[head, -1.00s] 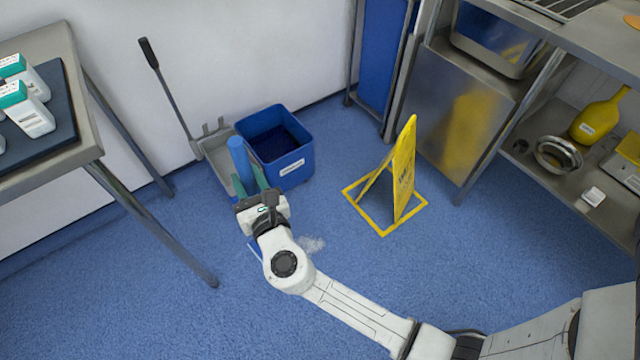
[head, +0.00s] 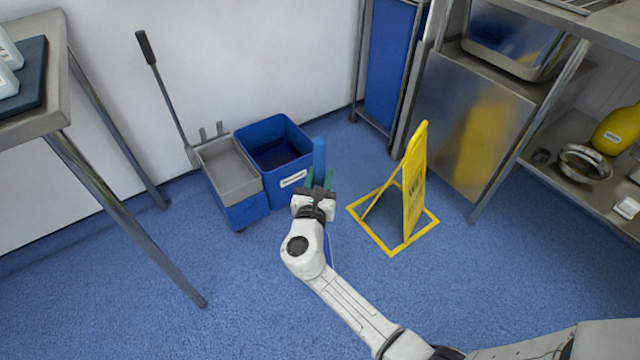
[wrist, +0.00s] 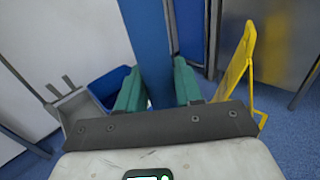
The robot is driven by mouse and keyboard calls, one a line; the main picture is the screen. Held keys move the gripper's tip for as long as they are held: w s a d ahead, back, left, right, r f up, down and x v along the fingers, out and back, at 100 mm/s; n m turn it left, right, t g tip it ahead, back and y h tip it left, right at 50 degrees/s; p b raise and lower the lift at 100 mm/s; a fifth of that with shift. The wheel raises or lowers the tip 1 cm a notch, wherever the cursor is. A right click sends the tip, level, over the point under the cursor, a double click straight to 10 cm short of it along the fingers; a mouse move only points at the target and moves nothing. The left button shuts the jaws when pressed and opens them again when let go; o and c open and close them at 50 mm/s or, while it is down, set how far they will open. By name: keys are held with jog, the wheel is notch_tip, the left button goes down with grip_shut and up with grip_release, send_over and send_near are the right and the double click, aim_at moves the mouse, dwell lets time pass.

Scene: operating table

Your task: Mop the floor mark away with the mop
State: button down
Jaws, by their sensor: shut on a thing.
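My gripper (head: 318,182) is shut on the upright blue handle of the mop (head: 319,153), in front of the blue bucket. In the wrist view the mop handle (wrist: 146,40) rises between the green fingers of my gripper (wrist: 160,88). The lower part of the mop is mostly hidden behind my gripper and arm in the head view. The pale floor mark is not visible now; my arm covers the floor around where it showed earlier.
A blue bucket (head: 262,130) with a grey wringer (head: 228,168) stands left of my gripper. A yellow floor sign (head: 414,185) stands close on the right. Table legs (head: 130,222) are at the left, steel shelving (head: 470,130) at the right.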

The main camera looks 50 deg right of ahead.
jog(key=shift+r, duration=0.1)
dwell(0.3)
notch_tip(320, 180, down, 4)
jog(key=b, duration=0.3)
dwell(0.3)
